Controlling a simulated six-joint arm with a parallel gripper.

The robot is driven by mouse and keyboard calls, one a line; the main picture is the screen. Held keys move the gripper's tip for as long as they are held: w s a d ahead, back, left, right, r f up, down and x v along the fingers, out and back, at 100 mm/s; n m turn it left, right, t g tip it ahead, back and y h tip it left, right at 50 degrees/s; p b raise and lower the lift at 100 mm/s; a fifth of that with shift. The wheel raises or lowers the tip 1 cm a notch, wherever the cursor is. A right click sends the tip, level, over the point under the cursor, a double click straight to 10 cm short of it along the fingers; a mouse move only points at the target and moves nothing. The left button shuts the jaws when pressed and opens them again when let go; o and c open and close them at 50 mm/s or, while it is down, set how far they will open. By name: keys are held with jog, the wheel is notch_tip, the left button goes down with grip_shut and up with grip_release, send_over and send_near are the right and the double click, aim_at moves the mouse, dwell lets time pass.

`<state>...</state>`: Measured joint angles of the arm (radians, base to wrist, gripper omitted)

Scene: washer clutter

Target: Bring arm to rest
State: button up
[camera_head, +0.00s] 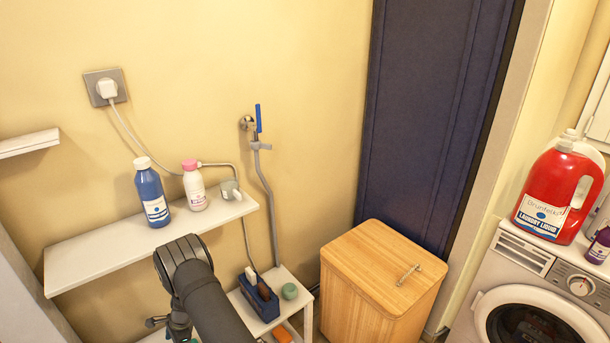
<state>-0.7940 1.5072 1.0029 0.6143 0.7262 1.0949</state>
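My dark arm (199,285) rises from the bottom edge and bends just in front of the white wall shelf (90,262). A second link drops from the bend towards the bottom edge, with a small dark part sticking out to its left. My gripper's fingers do not show, so I cannot see whether they hold anything. The arm hides part of the area below the shelf.
A blue bottle (152,196) and a pink-capped white bottle (194,187) stand on the shelf. A low white stand (301,297) holds a dark blue caddy (262,303) and a green round item (289,291). Right are a wooden hamper (372,287), washer (518,285) and red jug (556,192).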

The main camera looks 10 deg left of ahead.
jog(key=x, duration=0.6)
notch_tip(320, 180, up, 2)
jog(key=shift+r, duration=0.6)
